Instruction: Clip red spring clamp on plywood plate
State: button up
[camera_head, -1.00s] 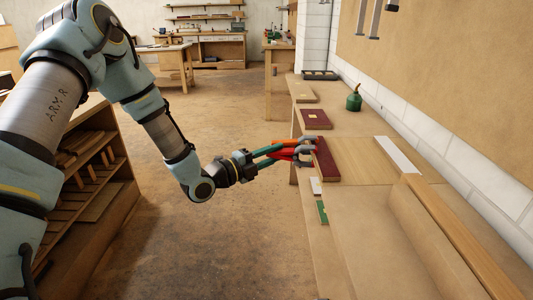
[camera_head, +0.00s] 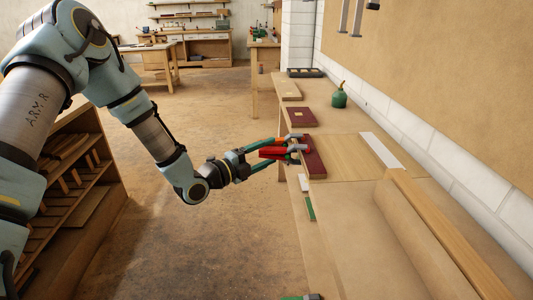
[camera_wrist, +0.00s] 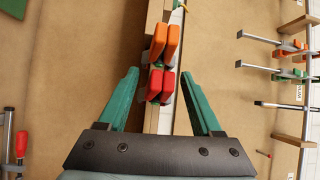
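The red spring clamp (camera_wrist: 160,87) has its two red handles between my green fingers in the wrist view, with a gap on each side. In the head view the red clamp (camera_head: 272,153) is at the bench's left edge, partly hidden by my fingers. My gripper (camera_wrist: 162,72) is open around the handles; in the head view my gripper (camera_head: 282,148) reaches in from the left. An orange clamp (camera_wrist: 165,42) sits just beyond the red one. A pale plywood panel (camera_head: 352,158) lies on the bench beside a dark red block (camera_head: 313,158).
A long wooden rail (camera_head: 440,225) runs along the right. A shelf rack (camera_head: 75,185) stands at left. The floor (camera_head: 220,110) between is clear.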

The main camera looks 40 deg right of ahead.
jog(key=o, duration=0.5)
jog(key=a, duration=0.3)
jog(key=a+b, duration=0.1)
jog(key=a, duration=0.6)
jog(key=shift+w+a+f+b, duration=0.2)
jog(key=shift+w+a+b, duration=0.15)
jog(key=shift+w+a, duration=0.05)
jog(key=shift+r, duration=0.1)
